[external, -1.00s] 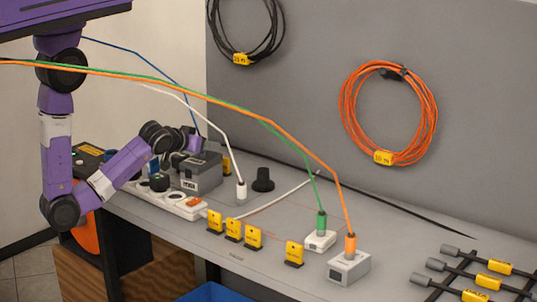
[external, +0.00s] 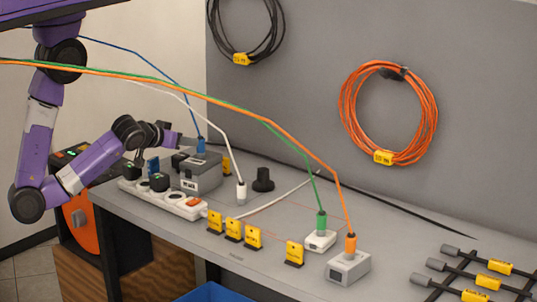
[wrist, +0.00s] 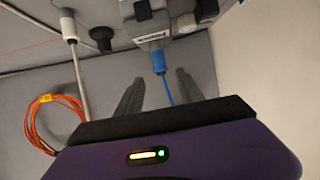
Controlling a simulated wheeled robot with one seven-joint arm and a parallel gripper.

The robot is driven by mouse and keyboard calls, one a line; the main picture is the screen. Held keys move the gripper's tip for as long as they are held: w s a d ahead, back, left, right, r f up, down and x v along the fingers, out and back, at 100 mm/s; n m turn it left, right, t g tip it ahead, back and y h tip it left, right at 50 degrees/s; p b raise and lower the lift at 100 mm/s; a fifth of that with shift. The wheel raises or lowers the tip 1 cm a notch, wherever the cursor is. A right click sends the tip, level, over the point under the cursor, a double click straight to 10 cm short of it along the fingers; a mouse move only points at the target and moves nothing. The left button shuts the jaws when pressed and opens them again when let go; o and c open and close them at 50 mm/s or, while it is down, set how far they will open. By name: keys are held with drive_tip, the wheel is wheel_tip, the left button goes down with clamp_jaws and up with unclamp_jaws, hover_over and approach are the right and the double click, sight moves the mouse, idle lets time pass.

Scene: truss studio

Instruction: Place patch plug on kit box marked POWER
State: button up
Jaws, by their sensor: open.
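A blue plug (external: 200,145) stands upright on top of the dark grey kit box (external: 203,180), with its blue cable rising from it. In the wrist view the blue plug (wrist: 158,62) is against the kit box (wrist: 152,30), whose label is too small to read. My gripper (external: 181,138) is open and empty, just left of the blue plug in the external view. In the wrist view the fingers of my gripper (wrist: 159,80) are spread to either side of the cable line, with the plug beyond their tips.
A white plug (external: 241,190) stands right of the kit box near a black knob (external: 263,180). A white power strip (external: 180,203) lies in front. Green (external: 321,222) and orange (external: 350,244) plugs stand on small boxes. Several yellow tags (external: 253,237) line the bench. Cables hang overhead.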

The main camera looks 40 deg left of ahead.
drive_tip(key=shift+s, duration=0.2)
drive_tip(key=s+a+f, duration=0.1)
drive_tip(key=s+a, duration=0.2)
drive_tip(key=s, duration=0.7)
drive_tip(key=s+a+f+m+t+h, duration=0.1)
drive_tip(key=s+a, duration=0.2)
drive_tip(key=s, duration=0.7)
drive_tip(key=shift+s+h, duration=0.3)
drive_tip(key=shift+s, duration=0.05)
drive_tip(key=shift+f, duration=0.15)
